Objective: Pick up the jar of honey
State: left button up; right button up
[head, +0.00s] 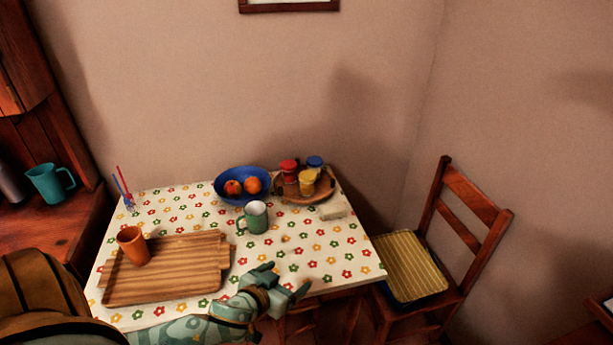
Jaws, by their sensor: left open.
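Several small jars stand together on a round brown tray (322,194) at the back right of the table. One has a red lid (289,165), one a blue lid (314,161), and one in front is yellow (307,182). The yellow one looks most like the jar of honey, but I cannot read any label. My left gripper (285,279) is open and empty at the table's front edge, nearer to me than the jars and well apart from them. My right gripper is not in view.
A green mug (256,218) and a blue bowl (226,196) of fruit stand left of the jars. A wooden tray (180,280) with an orange cup (132,246) lies at the left. A pale block (333,207) is beside the jar tray. A chair (452,225) stands right.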

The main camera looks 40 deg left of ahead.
aim_at(308, 178)
jog(key=i+j, duration=0.95)
jog(key=j, duration=0.2)
